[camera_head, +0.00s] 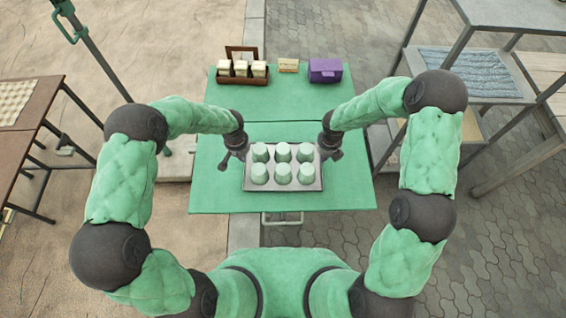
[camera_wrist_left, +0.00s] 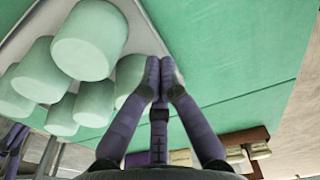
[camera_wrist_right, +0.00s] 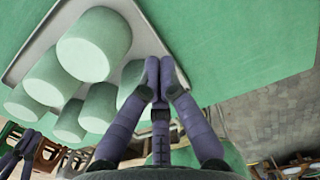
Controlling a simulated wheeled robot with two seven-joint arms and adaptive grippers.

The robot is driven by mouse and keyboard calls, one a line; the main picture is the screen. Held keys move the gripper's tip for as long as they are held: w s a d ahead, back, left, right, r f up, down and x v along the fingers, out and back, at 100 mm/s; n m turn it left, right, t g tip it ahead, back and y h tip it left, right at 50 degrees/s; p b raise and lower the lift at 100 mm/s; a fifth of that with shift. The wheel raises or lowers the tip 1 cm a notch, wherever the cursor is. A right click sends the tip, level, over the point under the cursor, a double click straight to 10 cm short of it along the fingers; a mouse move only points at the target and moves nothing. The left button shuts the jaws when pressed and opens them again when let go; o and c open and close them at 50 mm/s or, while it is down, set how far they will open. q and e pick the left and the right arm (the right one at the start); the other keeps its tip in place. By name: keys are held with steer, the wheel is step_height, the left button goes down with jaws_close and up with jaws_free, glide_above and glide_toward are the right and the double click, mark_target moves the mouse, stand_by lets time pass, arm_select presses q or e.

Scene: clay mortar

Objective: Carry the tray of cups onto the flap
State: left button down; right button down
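The grey tray (camera_head: 283,189) holds several pale green cups (camera_head: 282,173) in two rows and is over the near green panel (camera_head: 218,190), which looks like the flap. A seam parts this panel from the far green panel. I cannot tell whether the tray rests on the panel or is slightly above it. My left gripper (camera_head: 243,157) is at the tray's left rim; in the left wrist view its fingertips (camera_wrist_left: 160,75) close together on the rim. My right gripper (camera_head: 323,152) is at the right rim; its fingertips (camera_wrist_right: 160,75) also meet there.
On the far panel (camera_head: 288,104) stand a brown wooden box (camera_head: 243,80) with cream blocks, a small cream sign (camera_head: 289,65) and a purple box (camera_head: 325,71). A brown table (camera_head: 22,115) is at the left and a grey shelf (camera_head: 478,75) at the right.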

arm_select(q)
steer(key=shift+f, duration=0.75)
arm_select(e)
steer(key=shift+f, duration=0.7)
arm_select(q)
steer(key=shift+d+f, duration=0.15)
arm_select(e)
steer(key=shift+a+f, duration=0.15)
steer(key=shift+f, duration=0.05)
arm_select(q)
steer(key=shift+d, duration=0.6)
arm_select(e)
steer(key=shift+a, duration=0.6)
arm_select(q)
steer(key=shift+d, duration=0.1)
arm_select(e)
steer(key=shift+a, duration=0.1)
